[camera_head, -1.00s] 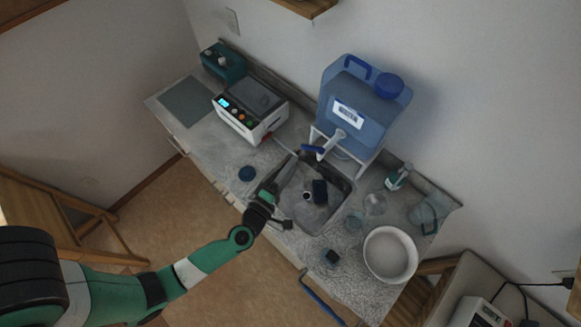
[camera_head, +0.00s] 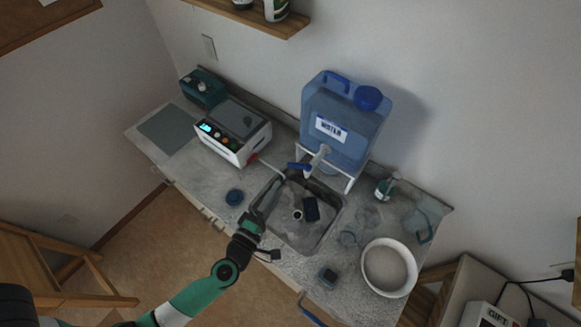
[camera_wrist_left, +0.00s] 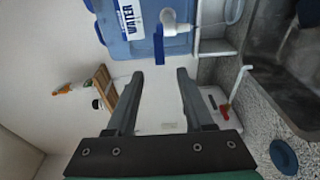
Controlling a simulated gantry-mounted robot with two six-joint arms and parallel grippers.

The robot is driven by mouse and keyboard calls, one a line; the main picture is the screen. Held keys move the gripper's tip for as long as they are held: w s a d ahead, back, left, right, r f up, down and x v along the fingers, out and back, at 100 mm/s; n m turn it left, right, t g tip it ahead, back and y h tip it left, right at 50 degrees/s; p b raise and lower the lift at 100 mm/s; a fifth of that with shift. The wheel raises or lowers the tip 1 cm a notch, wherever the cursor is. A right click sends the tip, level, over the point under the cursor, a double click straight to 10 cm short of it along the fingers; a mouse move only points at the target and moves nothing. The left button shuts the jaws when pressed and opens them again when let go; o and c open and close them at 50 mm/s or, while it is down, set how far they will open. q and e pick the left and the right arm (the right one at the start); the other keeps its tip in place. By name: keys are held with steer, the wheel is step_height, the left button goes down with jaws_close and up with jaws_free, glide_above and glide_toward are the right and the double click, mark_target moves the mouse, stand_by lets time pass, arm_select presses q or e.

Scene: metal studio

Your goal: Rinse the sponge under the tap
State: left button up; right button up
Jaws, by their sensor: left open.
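The tap (camera_head: 319,159) is a white spigot with a blue lever (camera_head: 299,166) on the blue water jug, above the sink (camera_head: 325,237). In the left wrist view the lever (camera_wrist_left: 158,45) hangs beyond and roughly between the fingertips, apart from them. A dark blue block (camera_head: 311,208), probably the sponge, is in the sink beside a small round dark-and-white item (camera_head: 297,215). My left gripper (camera_head: 277,184) is over the sink's left edge, just short of the tap. Its jaws (camera_wrist_left: 159,75) are open and empty. My right gripper is out of view.
The water jug (camera_head: 345,115) stands on a white rack. A white machine (camera_head: 233,130) is left of the sink; a blue round lid (camera_head: 234,197) lies near the counter's front. A white bowl (camera_head: 389,267), soap bottle (camera_head: 384,188) and small dark box (camera_head: 327,277) are to the right.

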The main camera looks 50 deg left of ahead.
mark_target(291, 167)
arm_select(q)
steer(key=x, duration=1)
steer(key=shift+w+a+b, duration=0.15)
steer(key=shift+w+b, duration=0.15)
steer(key=shift+b, duration=0.05)
jaws_close()
